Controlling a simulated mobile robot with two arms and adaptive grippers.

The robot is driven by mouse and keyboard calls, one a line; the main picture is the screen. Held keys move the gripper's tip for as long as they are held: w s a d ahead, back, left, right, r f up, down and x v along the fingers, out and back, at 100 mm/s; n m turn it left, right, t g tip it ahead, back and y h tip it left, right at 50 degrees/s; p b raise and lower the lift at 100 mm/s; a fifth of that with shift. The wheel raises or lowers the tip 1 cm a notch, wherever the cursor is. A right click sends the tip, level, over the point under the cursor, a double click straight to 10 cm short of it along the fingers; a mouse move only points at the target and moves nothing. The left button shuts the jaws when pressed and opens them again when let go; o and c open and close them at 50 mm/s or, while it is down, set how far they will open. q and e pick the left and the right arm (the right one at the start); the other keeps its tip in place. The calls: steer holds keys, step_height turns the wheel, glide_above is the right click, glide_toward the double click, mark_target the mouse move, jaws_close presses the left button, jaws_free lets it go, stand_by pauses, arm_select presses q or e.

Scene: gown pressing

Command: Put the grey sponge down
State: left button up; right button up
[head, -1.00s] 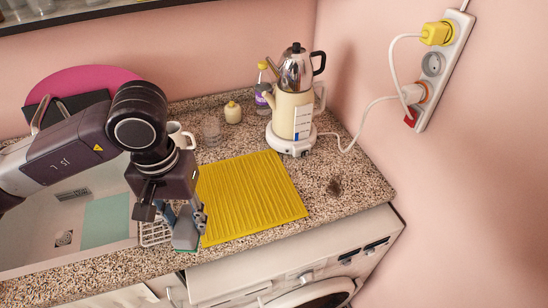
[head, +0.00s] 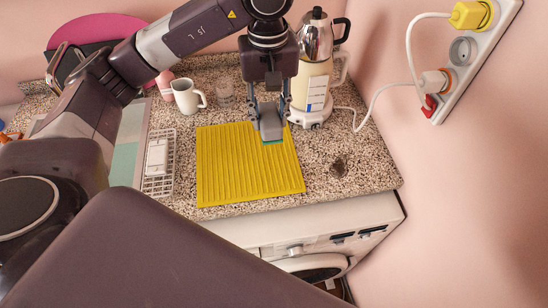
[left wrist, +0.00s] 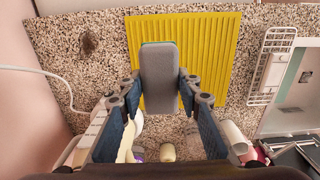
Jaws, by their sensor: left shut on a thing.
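The grey sponge (head: 270,127), with a green edge at its lower end, is between the fingers of my left gripper (head: 269,112). It stands upright over the far right part of the ribbed yellow mat (head: 240,170); whether it touches the mat I cannot tell. In the left wrist view the sponge (left wrist: 159,75) sits between the two fingertips (left wrist: 159,88), with the yellow mat (left wrist: 215,45) behind it. My right gripper is not in view.
A cream coffee maker (head: 314,85) with a metal pot stands just right of my left gripper. A white mug (head: 187,96) and a glass (head: 225,94) stand behind the mat. A white wire rack (head: 157,178) lies left. The mat's front is clear.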

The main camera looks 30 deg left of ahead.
arm_select(q)
step_height(320, 180, down, 12)
steer(key=shift+r+p, duration=0.15)
steer(key=shift+p, duration=0.9)
step_height(320, 180, down, 4)
steer(key=shift+f+p, duration=0.1)
steer(key=shift+p, duration=0.5)
steer(key=shift+f+b, duration=0.15)
steer(key=shift+b, duration=0.2)
steer(key=o, duration=1.2)
steer(key=shift+o, duration=0.2)
